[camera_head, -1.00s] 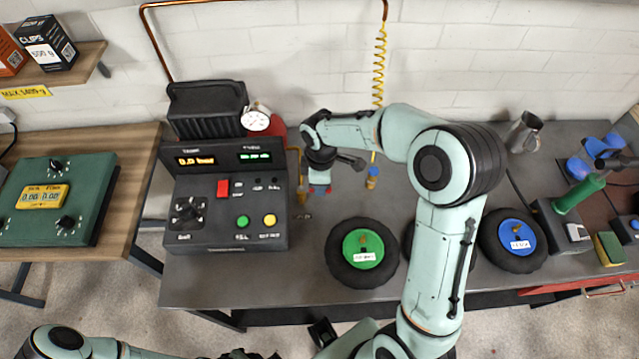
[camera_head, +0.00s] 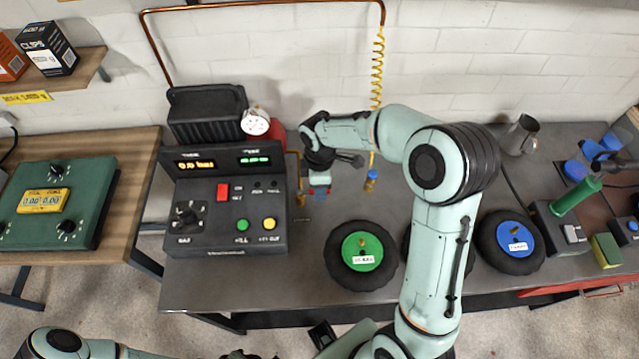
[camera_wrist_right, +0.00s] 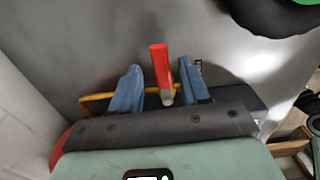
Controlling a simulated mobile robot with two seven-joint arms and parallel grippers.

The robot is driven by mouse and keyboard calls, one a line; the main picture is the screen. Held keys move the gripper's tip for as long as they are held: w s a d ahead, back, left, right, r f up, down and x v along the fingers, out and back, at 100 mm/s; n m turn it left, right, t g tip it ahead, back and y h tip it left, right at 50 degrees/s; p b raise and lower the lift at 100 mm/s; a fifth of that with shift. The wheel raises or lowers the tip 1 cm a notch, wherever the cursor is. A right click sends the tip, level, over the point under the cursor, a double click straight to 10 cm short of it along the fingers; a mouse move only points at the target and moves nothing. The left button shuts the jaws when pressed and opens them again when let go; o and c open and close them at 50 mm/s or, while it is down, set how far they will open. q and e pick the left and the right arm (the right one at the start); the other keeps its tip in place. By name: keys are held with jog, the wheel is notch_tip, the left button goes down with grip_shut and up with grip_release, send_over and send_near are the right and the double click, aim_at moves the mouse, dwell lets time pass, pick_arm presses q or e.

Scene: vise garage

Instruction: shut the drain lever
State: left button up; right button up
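The drain lever (camera_wrist_right: 161,72) has a red handle and a grey end; it shows in the right wrist view, at the brass-yellow pipe (camera_wrist_right: 97,98). My right gripper (camera_wrist_right: 160,85) has its two blue fingers apart, one on each side of the lever. Gaps show on both sides of the handle. In the head view my right gripper (camera_head: 319,190) points down just right of the control box, beside the brass pipe (camera_head: 298,178); the lever is hard to make out there. My left arm enters at the bottom left, and its gripper is not visible.
The control box (camera_head: 225,200) with dial, buttons and displays stands left of the right gripper. A small blue-and-brass fitting (camera_head: 371,181) is to its right. Black wheels with green (camera_head: 362,250) and blue (camera_head: 516,238) hubs lie towards the front. The wall is behind.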

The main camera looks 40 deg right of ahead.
pick_arm(q)
jog(key=shift+w+r+p, duration=0.55)
jog(key=shift+r+p, duration=0.15)
jog(key=shift+r, duration=0.15)
pick_arm(e)
notch_tip(320, 180, up, 13)
jog(key=shift+r, duration=0.15)
pick_arm(q)
jog(key=shift+s+a, duration=0.1)
pick_arm(e)
jog(key=shift+s+a, duration=0.1)
